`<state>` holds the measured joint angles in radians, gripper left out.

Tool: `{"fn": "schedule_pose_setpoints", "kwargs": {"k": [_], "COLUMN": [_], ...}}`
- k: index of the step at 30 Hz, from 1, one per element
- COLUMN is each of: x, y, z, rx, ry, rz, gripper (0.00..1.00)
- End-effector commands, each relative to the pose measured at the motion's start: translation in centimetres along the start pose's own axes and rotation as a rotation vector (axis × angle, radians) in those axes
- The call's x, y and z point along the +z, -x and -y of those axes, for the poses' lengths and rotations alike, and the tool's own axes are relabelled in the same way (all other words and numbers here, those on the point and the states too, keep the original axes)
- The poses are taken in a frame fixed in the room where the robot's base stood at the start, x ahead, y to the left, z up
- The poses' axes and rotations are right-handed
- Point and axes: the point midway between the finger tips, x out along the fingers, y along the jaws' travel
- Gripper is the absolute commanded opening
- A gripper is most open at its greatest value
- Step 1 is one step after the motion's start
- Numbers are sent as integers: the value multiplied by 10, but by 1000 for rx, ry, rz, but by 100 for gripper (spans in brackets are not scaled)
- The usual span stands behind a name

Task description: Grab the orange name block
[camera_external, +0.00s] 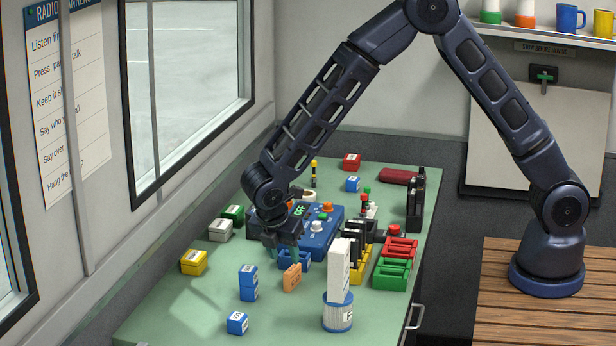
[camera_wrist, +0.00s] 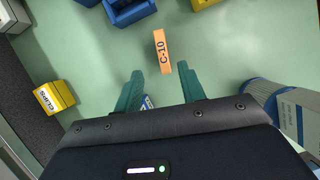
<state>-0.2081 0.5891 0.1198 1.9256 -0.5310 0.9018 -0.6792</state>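My gripper (camera_external: 284,252) is above the table, just behind and left of the block in the external view. Its two teal fingers (camera_wrist: 160,74) are apart with nothing held between them in the wrist view. The block appears apart from both fingers.
A labelled tin (camera_external: 337,318) holding tall white pieces stands close on the right. A yellow box (camera_external: 194,262) is at the left edge. A blue radio panel (camera_external: 318,236) and coloured trays (camera_external: 391,274) crowd the back and right.

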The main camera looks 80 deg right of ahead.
Motion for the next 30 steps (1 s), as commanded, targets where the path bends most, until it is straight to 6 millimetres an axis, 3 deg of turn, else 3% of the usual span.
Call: {"fn": "schedule_pose_setpoints", "kwargs": {"k": [3, 11, 21, 29, 30], "x": [0, 1, 3, 4, 4], "y": [-18, -35, -76, -79, -79], "z": [1, 2, 6, 5, 5], "rx": [-3, -2, -2, 0, 0], "ry": [0, -1, -1, -2, -2], "rz": [2, 1, 1, 1, 1], "gripper": [40, 40, 40, 40, 32]}}
